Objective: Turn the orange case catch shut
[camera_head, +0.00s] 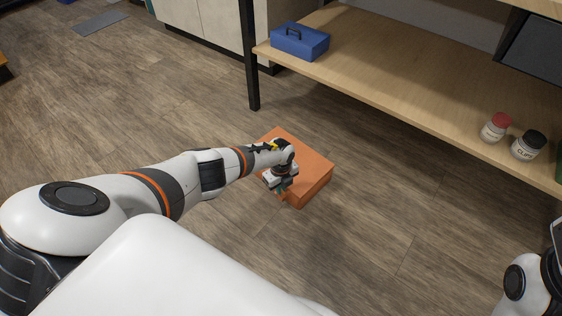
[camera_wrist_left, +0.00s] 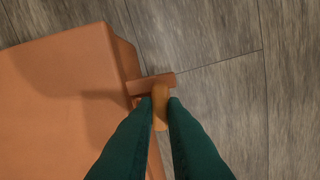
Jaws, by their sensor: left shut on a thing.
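The orange case (camera_head: 308,170) lies on the wooden floor in the middle of the head view. In the left wrist view the case (camera_wrist_left: 60,90) fills the left side, with its edge running down the middle. The catch (camera_wrist_left: 160,108), a small yellow-orange tab, sits at that edge beside a brown-orange bar (camera_wrist_left: 150,84). My left gripper (camera_head: 282,193) is at the near side of the case. Its green fingers (camera_wrist_left: 161,100) are shut on the catch, one on each side, and hide part of it. My right gripper is out of view.
A wooden shelf (camera_head: 390,82) with a black leg (camera_head: 250,60) stands behind the case. It bears a blue toolbox (camera_head: 300,42), a red-lidded jar (camera_head: 494,128) and a black-lidded jar (camera_head: 528,147). The floor around the case is clear.

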